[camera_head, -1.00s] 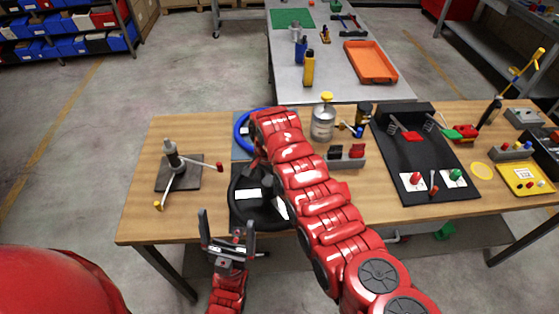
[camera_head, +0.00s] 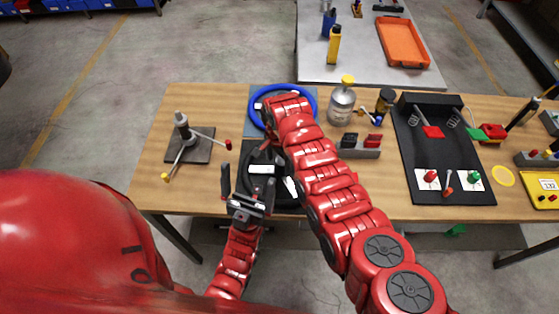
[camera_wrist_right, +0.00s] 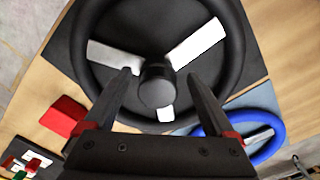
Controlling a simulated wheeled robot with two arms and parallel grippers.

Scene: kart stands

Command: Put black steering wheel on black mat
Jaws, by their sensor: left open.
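The black steering wheel (camera_wrist_right: 238,40) lies flat over the black mat (camera_wrist_right: 60,50), with mat corners showing around its rim in the right wrist view. In the head view the wheel (camera_head: 250,180) is partly covered by my arms. My right gripper (camera_wrist_right: 165,85) is above the wheel, its fingers apart on either side of the round black hub (camera_wrist_right: 157,86). I cannot tell whether they touch it. In the head view my right arm hides that gripper. My left gripper (camera_head: 247,184) is open and empty at the wheel's near left side.
A blue steering wheel (camera_head: 310,97) lies on a blue mat (camera_head: 256,93) just behind. A lever stand (camera_head: 183,140) is to the left. A silver bottle (camera_head: 341,106), a grey block (camera_head: 355,152) and a black pedal board (camera_head: 425,165) stand to the right.

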